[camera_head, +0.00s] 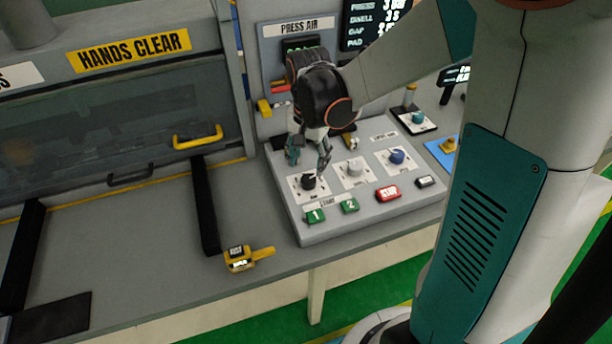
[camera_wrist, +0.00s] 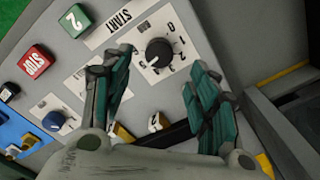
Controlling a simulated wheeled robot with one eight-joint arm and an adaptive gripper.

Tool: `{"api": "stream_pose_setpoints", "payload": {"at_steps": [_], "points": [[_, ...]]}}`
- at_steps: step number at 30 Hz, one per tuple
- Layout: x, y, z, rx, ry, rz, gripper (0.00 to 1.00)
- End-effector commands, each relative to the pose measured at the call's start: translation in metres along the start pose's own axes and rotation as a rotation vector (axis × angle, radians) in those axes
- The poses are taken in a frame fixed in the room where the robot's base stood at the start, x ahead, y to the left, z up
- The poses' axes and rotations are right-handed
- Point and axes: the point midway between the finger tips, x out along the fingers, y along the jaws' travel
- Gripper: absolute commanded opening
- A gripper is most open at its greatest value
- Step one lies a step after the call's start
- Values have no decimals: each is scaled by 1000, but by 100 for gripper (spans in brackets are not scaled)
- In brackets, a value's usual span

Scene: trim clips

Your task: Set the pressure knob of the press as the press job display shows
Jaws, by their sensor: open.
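The press job display (camera_head: 368,22) is at the top, partly cut off and covered by my arm. Its top row reads PRESS with a figure that looks like 3, partly blurred. A black knob (camera_head: 308,181) sits on a numbered white plate at the left of the sloped control panel (camera_head: 330,225); its label is too small to read. In the wrist view the black knob (camera_wrist: 158,52) shows numbers 0, 1, 2 beside it; its pointer setting is unclear. My gripper (camera_head: 308,163) is open and empty, its fingers above and just behind the knob. In the wrist view the fingertips (camera_wrist: 155,74) straddle it, apart from it.
A grey knob (camera_head: 353,170) and blue knob (camera_head: 396,157) stand right of the black one. Green buttons (camera_head: 316,215) and a red stop button (camera_head: 388,194) lie in front. A yellow tool (camera_head: 240,259) is on the bench at left. The PRESS AIR board (camera_head: 270,60) stands behind.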

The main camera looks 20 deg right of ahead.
Motion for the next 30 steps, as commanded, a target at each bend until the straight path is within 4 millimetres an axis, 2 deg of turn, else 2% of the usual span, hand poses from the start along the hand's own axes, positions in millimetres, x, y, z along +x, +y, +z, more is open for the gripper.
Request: {"api": "stream_pose_setpoints", "payload": {"at_steps": [1,6,12,17,25,26,30], "points": [[14,0,0,0,0,0,54],[45,0,0,0,0,0,54],[68,0,0,-1,0,0,54],[76,0,0,-1,0,0,54],[76,0,0,-1,0,0,54],[76,0,0,-1,0,0,50],[76,0,0,-1,0,0,18]]}}
